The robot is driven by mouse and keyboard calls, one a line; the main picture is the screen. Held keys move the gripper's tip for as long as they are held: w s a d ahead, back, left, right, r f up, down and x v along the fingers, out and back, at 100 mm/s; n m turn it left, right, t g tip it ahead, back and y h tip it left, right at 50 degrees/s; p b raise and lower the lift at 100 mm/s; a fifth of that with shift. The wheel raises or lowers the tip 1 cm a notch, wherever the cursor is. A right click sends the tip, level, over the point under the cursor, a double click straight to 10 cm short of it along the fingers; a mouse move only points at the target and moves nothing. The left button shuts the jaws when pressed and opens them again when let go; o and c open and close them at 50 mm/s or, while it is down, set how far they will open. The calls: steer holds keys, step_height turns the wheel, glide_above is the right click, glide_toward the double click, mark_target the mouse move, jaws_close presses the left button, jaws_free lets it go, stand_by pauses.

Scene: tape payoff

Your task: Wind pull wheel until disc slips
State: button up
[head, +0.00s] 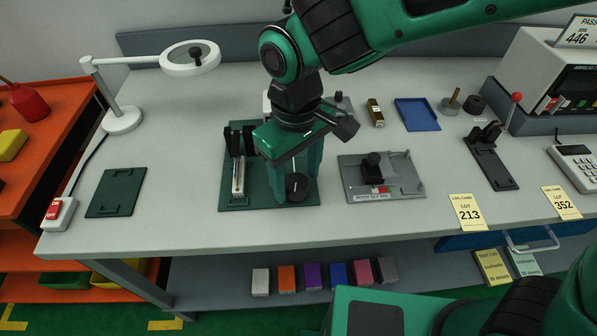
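The tape payoff stands on a dark green base plate (262,203) near the middle of the bench. A round black wheel (298,187) with a light line on its top sits at the plate's front right. My gripper (296,178) points down over this wheel, its green fingers at the wheel's sides. I cannot tell whether the fingers touch it. A white and metal scale-like strip (238,176) stands at the plate's left, with black uprights (239,141) behind it. The disc is not clearly seen; my gripper and wrist hide the plate's middle and back.
A grey fixture (410,183) with a black block stands close to the right. A dark green tray (116,193), a lamp (122,120) and a red switch box (58,213) are on the left. A blue tray (417,114) lies behind. Bare bench lies in front of the plate.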

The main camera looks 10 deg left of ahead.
mark_target(297, 179)
step_height(297, 179, up, 11)
stand_by(0.6)
steer(key=shift+f, duration=0.1)
